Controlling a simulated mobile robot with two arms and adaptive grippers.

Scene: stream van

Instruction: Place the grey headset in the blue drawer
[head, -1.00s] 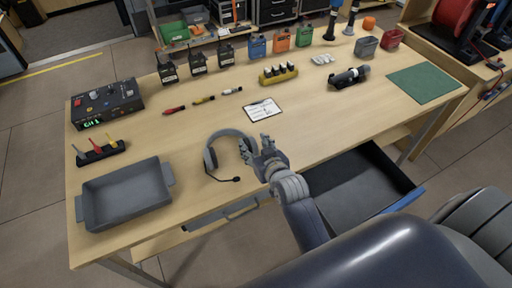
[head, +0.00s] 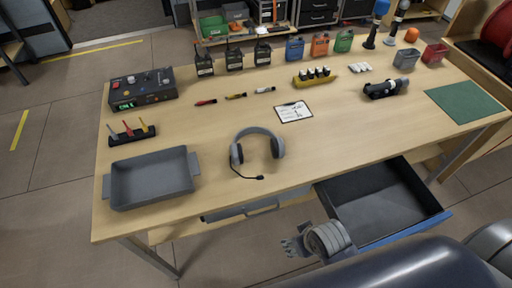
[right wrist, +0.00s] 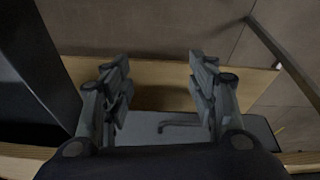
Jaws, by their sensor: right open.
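The grey headset (head: 258,146) lies on the wooden table near its front edge, band toward the back and microphone boom toward the front. The drawer with the blue front (head: 408,231) is pulled open at the right under the table. Its dark interior (head: 385,198) looks empty. My right gripper (head: 294,243) is open and empty, in front of the table edge, left of the open drawer and apart from the headset. In the right wrist view its two spread fingers (right wrist: 160,82) show nothing held between them. My left gripper is not in view.
A grey tray (head: 108,189) stands at the table's front left, beside a screwdriver rack (head: 132,135). A clipboard (head: 294,112) lies behind the headset. A closed drawer with a handle (head: 262,207) is below the table edge.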

